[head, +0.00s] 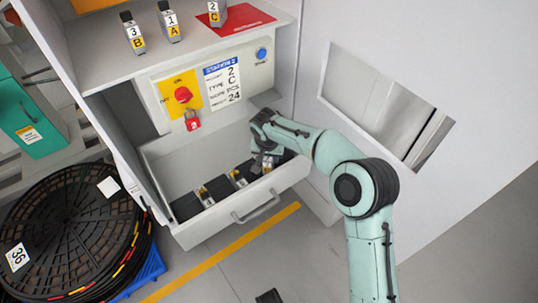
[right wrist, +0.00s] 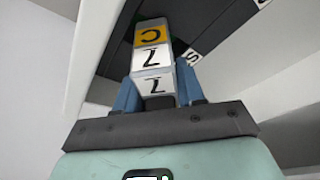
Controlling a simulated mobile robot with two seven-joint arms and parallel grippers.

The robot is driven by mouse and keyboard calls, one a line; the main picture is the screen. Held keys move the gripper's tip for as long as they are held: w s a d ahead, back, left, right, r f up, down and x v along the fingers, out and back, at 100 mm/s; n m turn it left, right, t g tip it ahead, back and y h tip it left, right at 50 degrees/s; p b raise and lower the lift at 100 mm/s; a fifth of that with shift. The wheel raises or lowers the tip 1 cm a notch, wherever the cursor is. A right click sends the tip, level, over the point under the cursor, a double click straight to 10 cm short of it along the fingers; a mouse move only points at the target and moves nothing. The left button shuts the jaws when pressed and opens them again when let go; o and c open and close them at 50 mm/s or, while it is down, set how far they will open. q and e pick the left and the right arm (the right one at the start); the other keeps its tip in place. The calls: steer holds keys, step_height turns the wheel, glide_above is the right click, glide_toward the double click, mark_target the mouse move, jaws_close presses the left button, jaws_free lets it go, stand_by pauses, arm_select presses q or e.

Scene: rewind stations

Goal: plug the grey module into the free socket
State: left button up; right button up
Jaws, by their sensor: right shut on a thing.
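My right gripper (head: 264,150) reaches into the open drawer (head: 180,238) at its right end. In the right wrist view its blue fingers (right wrist: 152,100) are shut on a grey module (right wrist: 154,60) with white faces and a yellow band marked C. The module points at a dark strip (right wrist: 230,30) in the drawer. Whether it touches or sits in a socket cannot be told. In the head view two other modules (head: 205,197) (head: 238,179) stand in the dark socket row (head: 187,207). The free socket is not clearly seen.
A shelf (head: 100,65) above holds modules marked 3 B (head: 133,33) and 1 A (head: 169,23), plus 2 C (head: 215,12) on a red mat (head: 245,18). Below are a red switch (head: 183,95) and a padlock (head: 192,121). A black reel (head: 70,235) stands left.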

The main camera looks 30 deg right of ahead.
steer(key=o, duration=1.1)
arm_select(q)
steer(key=shift+s+f, duration=0.1)
arm_select(e)
steer(key=shift+o, duration=0.2)
steer(key=shift+r, duration=0.2)
steer(key=p+v, duration=0.1)
steer(key=v, duration=0.3)
steer(key=shift+r+p, duration=0.25)
steer(key=shift+p, duration=0.05)
arm_select(q)
steer(key=shift+g+h, duration=0.3)
steer(key=r, duration=0.1)
steer(key=s+d+r+p, duration=0.1)
steer(key=r, duration=0.1)
steer(key=s+d+r, duration=0.1)
steer(key=shift+d+r+p, duration=0.15)
steer(key=shift+r+p, duration=0.05)
steer(key=shift+p, duration=0.15)
arm_select(e)
steer(key=v, duration=0.8)
